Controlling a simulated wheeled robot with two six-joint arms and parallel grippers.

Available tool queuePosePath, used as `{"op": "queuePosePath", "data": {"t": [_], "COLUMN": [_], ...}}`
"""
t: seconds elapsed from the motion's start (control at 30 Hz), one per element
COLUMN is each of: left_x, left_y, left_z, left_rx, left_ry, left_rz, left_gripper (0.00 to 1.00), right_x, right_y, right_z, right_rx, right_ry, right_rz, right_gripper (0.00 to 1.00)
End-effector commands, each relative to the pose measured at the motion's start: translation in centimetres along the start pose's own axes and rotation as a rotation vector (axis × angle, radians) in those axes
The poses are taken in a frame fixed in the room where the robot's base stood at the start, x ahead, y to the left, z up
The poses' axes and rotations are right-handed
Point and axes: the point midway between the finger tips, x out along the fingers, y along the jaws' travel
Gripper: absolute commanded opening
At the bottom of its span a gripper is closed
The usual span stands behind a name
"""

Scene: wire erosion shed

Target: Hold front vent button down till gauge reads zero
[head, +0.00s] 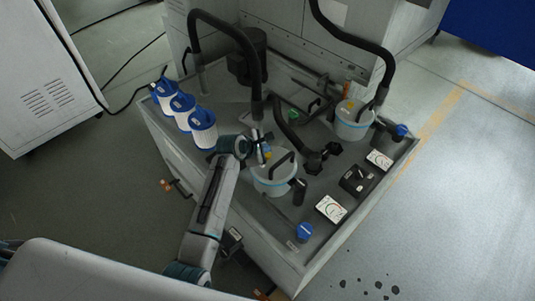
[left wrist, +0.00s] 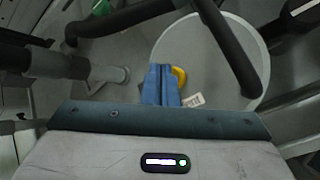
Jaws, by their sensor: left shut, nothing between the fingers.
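The front canister (head: 290,185) is a pale tub with a light lid (left wrist: 225,50). A yellow vent button (head: 267,155) sits on the lid; it shows as a yellow curve (left wrist: 180,76) in the left wrist view, partly hidden by my fingers. My left gripper (head: 262,149) is shut and empty, its blue fingertips (left wrist: 160,82) over the lid beside the button. I cannot tell whether they press it. The front gauge (head: 331,209) is a white dial with a dark needle; its reading is too small to make out. My right gripper is not in view.
A dark hose (head: 291,129) arches near the canister, and a black handle (left wrist: 232,45) crosses its lid. A rear canister (head: 352,128) and rear gauge (head: 379,159) stand further back. Blue-capped filters (head: 203,130) line the left edge. A blue knob (head: 304,230) is at the front.

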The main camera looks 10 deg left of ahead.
Motion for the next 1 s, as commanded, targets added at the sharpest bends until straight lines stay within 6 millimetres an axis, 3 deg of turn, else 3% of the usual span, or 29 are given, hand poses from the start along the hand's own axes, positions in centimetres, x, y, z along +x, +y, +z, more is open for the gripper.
{"op": "queuePosePath", "data": {"t": [1.0], "left_x": [0.57], "left_y": [-0.43], "left_z": [-0.43], "left_rx": [0.0], "left_ry": [0.0], "left_rz": [0.0], "left_gripper": [0.0], "right_x": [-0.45], "right_y": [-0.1], "right_z": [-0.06], "right_rx": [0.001], "right_ry": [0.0], "right_rz": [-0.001], "right_gripper": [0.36]}}
